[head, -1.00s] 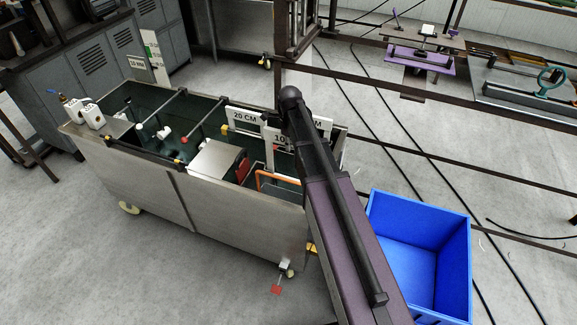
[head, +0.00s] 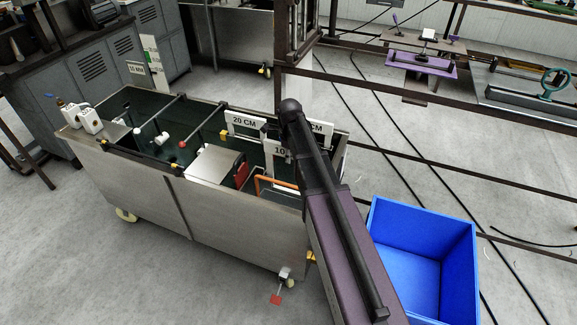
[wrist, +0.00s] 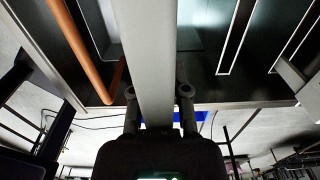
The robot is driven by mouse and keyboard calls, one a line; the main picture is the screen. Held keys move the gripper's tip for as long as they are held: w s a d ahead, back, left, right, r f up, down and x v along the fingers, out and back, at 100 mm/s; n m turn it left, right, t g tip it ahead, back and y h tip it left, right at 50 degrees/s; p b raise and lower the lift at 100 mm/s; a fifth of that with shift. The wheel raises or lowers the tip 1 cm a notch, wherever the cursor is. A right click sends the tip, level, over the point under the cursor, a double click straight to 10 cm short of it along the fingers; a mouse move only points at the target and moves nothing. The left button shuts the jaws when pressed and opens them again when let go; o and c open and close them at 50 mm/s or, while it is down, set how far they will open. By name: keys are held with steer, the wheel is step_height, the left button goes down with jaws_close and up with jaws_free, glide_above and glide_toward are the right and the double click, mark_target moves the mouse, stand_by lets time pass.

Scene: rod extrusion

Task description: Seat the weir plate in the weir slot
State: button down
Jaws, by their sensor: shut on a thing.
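A pale weir plate marked "10" (head: 280,151) stands at the right end of the steel tank (head: 240,222), partly hidden by my arm. In the wrist view my gripper (wrist: 157,95) is shut on a pale grey plate (wrist: 150,45), seen edge-on between its fingers. This appears to be the "10" plate. Two other pale plates, "20 CM" (head: 244,121) and one with its label partly covered (head: 319,128), stand just behind it. My arm hides the gripper in the head view. I cannot tell which slot is the weir slot or whether the plate's lower edge is in one.
An orange rail (head: 277,187) lies inside the tank near the plate; it also shows in the wrist view (wrist: 88,55). A steel box (head: 213,164) sits left of it. A blue bin (head: 412,272) stands right of my arm. Rods cross the tank's left part.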

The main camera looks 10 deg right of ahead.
steer(key=shift+f+b, duration=2)
steer(key=shift+f, duration=0.3)
steer(key=c, duration=0.6)
jaws_free()
step_height(320, 180, up, 12)
steer(key=p, duration=1.2)
